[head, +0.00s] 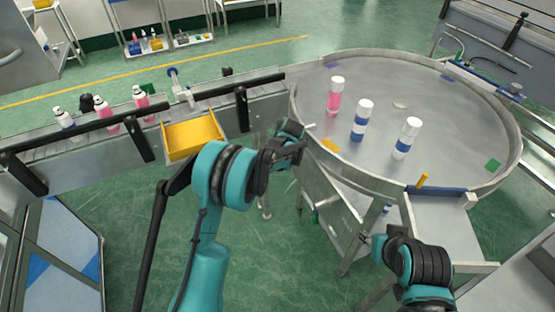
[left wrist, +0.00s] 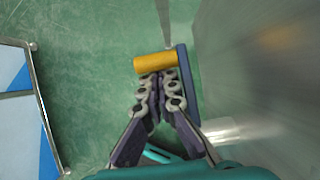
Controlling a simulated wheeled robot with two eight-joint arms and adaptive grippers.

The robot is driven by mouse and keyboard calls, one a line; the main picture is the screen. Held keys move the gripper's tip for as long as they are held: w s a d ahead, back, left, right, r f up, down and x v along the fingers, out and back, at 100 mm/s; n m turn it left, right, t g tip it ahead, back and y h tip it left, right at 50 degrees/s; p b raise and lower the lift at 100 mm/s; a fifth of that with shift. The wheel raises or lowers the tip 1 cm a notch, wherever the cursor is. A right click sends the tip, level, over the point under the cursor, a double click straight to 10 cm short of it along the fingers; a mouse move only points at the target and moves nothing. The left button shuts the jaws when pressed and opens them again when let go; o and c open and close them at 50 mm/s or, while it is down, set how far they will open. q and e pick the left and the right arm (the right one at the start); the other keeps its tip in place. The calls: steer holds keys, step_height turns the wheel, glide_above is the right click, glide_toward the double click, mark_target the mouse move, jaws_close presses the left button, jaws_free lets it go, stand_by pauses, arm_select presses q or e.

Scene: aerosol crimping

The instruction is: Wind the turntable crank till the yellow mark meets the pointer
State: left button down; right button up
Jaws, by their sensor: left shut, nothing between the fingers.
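The turntable (head: 455,130) is a round grey table with a raised rim, at the right of the head view. The yellow mark (head: 331,145) is a flat patch at its near-left edge. A yellow peg (head: 422,180) stands beside a blue strip at the near-right rim; I cannot tell whether it is pointer or crank. My left gripper (head: 300,142) is by the turntable's left rim. In the left wrist view its fingers (left wrist: 158,80) are shut and empty, close to a yellow cylinder (left wrist: 155,63) beside a blue bar (left wrist: 188,85); contact is unclear. My right gripper (head: 370,240) is low at the near side.
Three capped bottles (head: 359,120) stand on the turntable. A conveyor (head: 75,143) with several bottles runs to its left, with a yellow bin (head: 193,135) at its near side. A blue-and-white cabinet (head: 60,260) is at lower left. Green floor lies between.

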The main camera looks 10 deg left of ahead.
arm_select(q)
steer(key=shift+r, duration=0.2)
arm_select(e)
steer(key=shift+r, duration=0.15)
arm_select(q)
steer(key=shift+d, duration=0.1)
stand_by(0.4)
